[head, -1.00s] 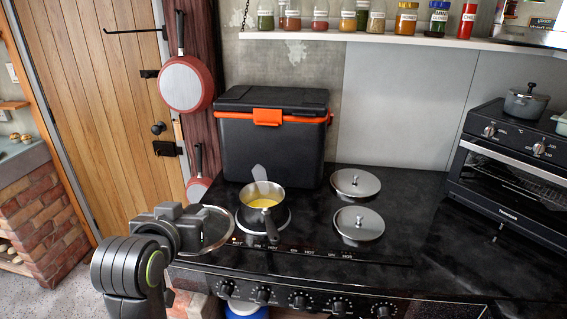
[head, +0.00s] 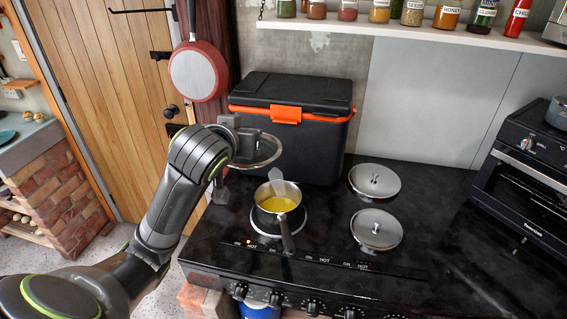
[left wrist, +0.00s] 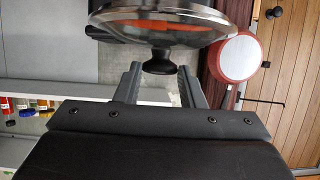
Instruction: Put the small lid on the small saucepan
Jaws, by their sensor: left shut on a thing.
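The small saucepan (head: 267,216) stands on the left front burner of the hob, with yellow contents and its dark handle pointing to the front. A flat grey utensil sticks up at its back. My left gripper (head: 236,142) is shut on the dark knob of a glass lid with a steel rim (head: 268,153). The lid is held in the air above and a little left of the saucepan, apart from it. In the left wrist view the lid (left wrist: 190,17) and its knob (left wrist: 158,64) show at the fingertips (left wrist: 160,82). My right gripper is not in view.
Two round steel covers with knobs (head: 374,180) (head: 376,229) lie on the hob right of the saucepan. A black cooler box (head: 320,143) stands close behind the saucepan. A red pan (head: 198,71) hangs at the left.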

